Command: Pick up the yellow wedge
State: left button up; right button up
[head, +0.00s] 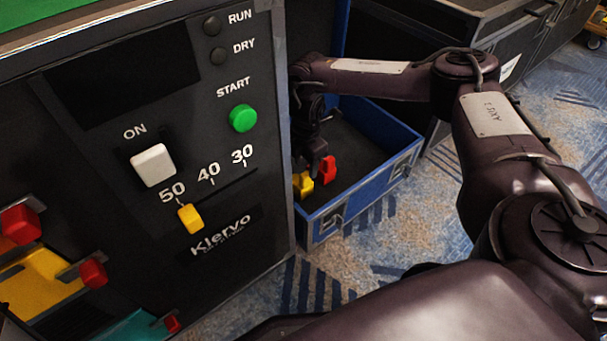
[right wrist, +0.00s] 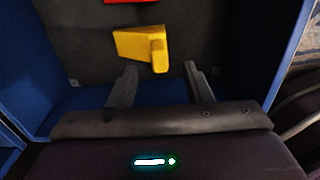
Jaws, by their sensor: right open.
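The yellow wedge (head: 303,185) lies inside the blue-edged drawer or crate (head: 372,183), near its left side. It also shows in the right wrist view (right wrist: 138,44), just beyond my fingertips, with a raised knob-like end toward the right. My right gripper (right wrist: 160,69) is open and empty, its two fingers apart on the near side of the wedge. In the head view my right gripper (head: 316,148) reaches down into the crate above the wedge, and its fingertips are partly hidden. I cannot tell its exact height above the wedge. My left gripper is not in view.
A red piece (head: 327,169) lies right beside the wedge. The crate's blue walls stand close around my gripper. The black panel (head: 240,215) with a green START button (head: 243,118) stands directly left.

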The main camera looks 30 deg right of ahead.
aim_at(306, 174)
notch_tip(306, 174, down, 6)
jog(key=b, duration=0.4)
jog(key=shift+r+b, duration=0.25)
jog(key=shift+b, duration=0.15)
jog(key=shift+r, duration=0.1)
jog(key=shift+c, duration=0.3)
grip_shut()
